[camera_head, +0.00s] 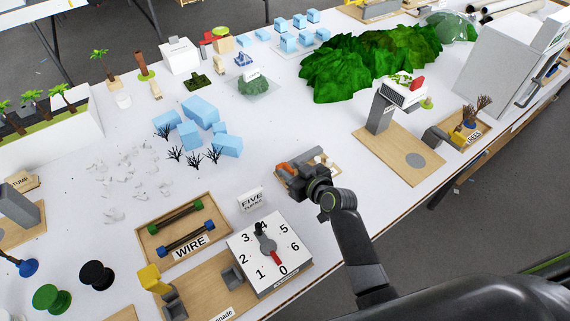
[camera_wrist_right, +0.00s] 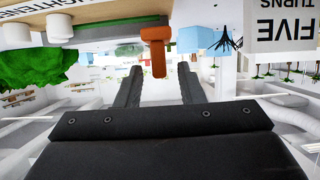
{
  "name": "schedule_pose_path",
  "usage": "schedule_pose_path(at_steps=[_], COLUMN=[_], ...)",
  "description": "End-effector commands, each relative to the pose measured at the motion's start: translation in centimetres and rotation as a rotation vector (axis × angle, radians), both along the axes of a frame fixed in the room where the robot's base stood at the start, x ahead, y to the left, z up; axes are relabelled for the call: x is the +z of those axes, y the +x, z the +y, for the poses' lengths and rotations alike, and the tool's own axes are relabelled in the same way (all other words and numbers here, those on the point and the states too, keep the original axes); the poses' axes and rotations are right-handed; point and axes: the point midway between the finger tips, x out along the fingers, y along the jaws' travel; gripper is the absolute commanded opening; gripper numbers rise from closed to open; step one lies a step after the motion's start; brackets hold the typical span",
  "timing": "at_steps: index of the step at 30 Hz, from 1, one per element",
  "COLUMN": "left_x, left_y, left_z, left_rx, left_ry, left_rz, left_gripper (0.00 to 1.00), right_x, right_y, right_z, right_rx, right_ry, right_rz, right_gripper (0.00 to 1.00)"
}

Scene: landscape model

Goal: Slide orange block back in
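The orange block (camera_head: 287,168) shows at the left end of a small wooden device with a grey part (camera_head: 308,156), right of the middle of the table. My right gripper (camera_head: 296,182) is over the near side of this device and hides much of it. In the right wrist view, which looks upside down, the orange block (camera_wrist_right: 154,52) juts down from a wooden board (camera_wrist_right: 85,14) with partly cut-off lettering. It is seen in line with the gap between my open right fingers (camera_wrist_right: 159,72), which do not visibly clamp it. My left gripper is not in view.
A "FIVE TURNS" sign (camera_head: 251,199) and a numbered dial box (camera_head: 269,258) stand left of my right gripper. A wooden WIRE tray (camera_head: 150,228) lies further left. A lamp-like model on a wooden base (camera_head: 410,158) stands to the right. The table's front edge is close.

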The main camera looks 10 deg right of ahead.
Motion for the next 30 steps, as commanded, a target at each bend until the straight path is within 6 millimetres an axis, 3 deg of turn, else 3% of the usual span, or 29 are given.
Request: schedule_pose_path(at_steps=[9, 22, 30], left_x=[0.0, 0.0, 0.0], left_y=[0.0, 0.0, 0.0], left_z=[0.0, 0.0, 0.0], left_rx=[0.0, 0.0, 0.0], left_ry=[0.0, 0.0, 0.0], left_rz=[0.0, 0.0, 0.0], left_gripper=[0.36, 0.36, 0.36], right_x=[-1.3, -1.6, -1.6], right_y=[3.1, 3.6, 3.6], right_z=[1.1, 1.3, 1.3], right_rx=[0.001, 0.0, 0.0], right_ry=[0.0, 0.0, 0.0], right_rz=[0.0, 0.0, 0.001], right_gripper=[0.35, 0.35, 0.02])
